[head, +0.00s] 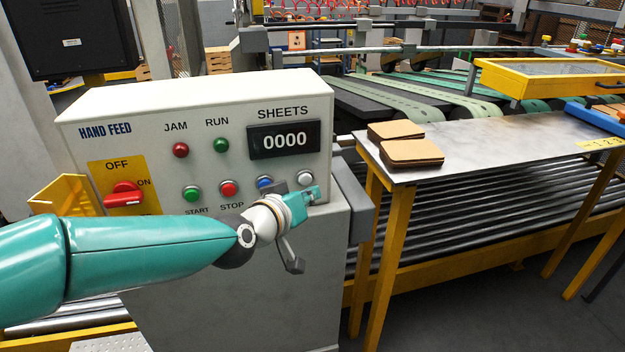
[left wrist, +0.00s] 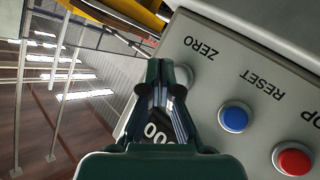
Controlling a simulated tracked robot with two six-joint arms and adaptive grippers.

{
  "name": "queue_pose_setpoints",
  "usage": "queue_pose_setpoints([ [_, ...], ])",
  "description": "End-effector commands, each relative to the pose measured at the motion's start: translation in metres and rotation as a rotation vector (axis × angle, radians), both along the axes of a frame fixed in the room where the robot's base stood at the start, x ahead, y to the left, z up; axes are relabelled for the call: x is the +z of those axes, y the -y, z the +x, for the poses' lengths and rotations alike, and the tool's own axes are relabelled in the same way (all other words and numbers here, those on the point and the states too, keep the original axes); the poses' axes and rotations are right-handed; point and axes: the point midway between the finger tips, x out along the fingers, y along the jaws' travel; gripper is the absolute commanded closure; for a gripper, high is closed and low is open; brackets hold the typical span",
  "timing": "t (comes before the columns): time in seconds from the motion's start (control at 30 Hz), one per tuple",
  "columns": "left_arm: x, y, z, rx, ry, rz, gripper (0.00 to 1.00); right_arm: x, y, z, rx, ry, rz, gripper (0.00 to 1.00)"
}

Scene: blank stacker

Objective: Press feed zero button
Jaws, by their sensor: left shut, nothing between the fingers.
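The feed panel (head: 100,120) is a pale box with labelled lamps and buttons. The pale zero button (head: 305,178) is at the right end of the lower button row. In the left wrist view, the zero button (left wrist: 184,73) sits beside the word ZERO, partly hidden by my fingers. My left gripper (head: 312,194) is shut and empty, right at this button in the head view. In the left wrist view its fingertips (left wrist: 167,72) overlap the button's edge; I cannot tell whether they touch it. The sheets display (head: 284,140) reads 0000. My right gripper is not in view.
The blue reset button (head: 265,182) is just left of the zero button, then the red stop button (head: 229,189) and green start button (head: 191,193). A metal table (head: 490,145) with stacked brown blanks (head: 411,153) stands to the right.

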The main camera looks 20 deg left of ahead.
Motion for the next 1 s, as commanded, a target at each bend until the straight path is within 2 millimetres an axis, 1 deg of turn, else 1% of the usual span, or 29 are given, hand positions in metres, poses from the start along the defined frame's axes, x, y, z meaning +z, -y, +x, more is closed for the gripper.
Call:
queue_pose_setpoints([
  [0.03, 0.003, 0.004, -0.005, -0.002, 0.000, -0.001, 1.00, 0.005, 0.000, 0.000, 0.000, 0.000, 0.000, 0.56],
  [0.1, 0.003, 0.008, -0.011, -0.002, 0.000, -0.001, 1.00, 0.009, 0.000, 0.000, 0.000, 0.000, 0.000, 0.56],
  [0.3, 0.002, 0.018, -0.026, -0.001, 0.000, 0.000, 1.00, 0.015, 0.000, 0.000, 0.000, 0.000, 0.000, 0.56],
  [0.4, 0.002, 0.020, -0.030, 0.000, 0.000, 0.000, 1.00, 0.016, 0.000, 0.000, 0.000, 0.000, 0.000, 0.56],
  [1.0, 0.000, 0.021, -0.031, 0.001, 0.000, 0.000, 1.00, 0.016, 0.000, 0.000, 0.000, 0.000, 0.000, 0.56],
])
